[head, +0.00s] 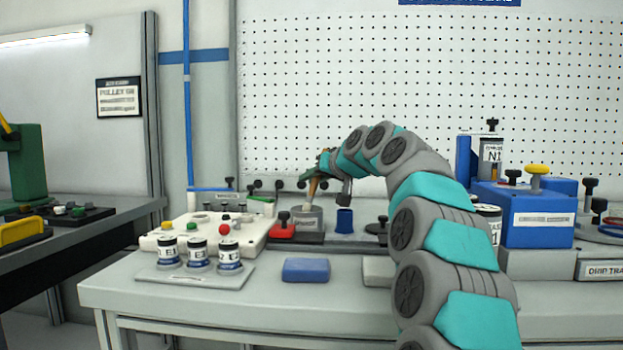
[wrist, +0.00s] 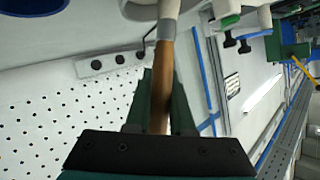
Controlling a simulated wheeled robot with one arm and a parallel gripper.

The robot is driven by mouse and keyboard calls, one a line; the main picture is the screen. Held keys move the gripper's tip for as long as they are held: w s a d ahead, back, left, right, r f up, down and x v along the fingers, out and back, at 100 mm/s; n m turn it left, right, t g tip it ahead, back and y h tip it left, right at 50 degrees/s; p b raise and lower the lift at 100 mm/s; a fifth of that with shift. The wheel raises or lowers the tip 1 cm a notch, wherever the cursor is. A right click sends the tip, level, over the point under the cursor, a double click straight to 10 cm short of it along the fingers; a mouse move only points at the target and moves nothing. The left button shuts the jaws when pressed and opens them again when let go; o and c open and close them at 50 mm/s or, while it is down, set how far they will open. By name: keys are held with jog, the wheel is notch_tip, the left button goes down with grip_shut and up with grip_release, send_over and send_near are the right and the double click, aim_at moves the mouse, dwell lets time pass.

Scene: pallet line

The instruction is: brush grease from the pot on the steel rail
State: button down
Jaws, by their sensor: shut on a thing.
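My gripper (head: 325,168) is shut on a brush with a brown wooden handle (head: 313,188). In the wrist view, the dark green fingers of my gripper (wrist: 165,82) close around the brush handle (wrist: 161,90), and a grey ferrule (wrist: 168,28) shows beyond them. I cannot clearly make out the steel rail.
A blue cup (head: 344,221) stands right of the pot. A red-based block with a black knob (head: 283,229) is in front-left. A blue block (head: 306,269) and several labelled jars (head: 198,254) stand nearer. A blue box (head: 537,218) fills the right side. My arm covers the bench's middle right.

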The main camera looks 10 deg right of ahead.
notch_tip(320, 180, up, 7)
jog(key=p, duration=0.5)
jog(key=shift+f, duration=0.1)
dwell(0.6)
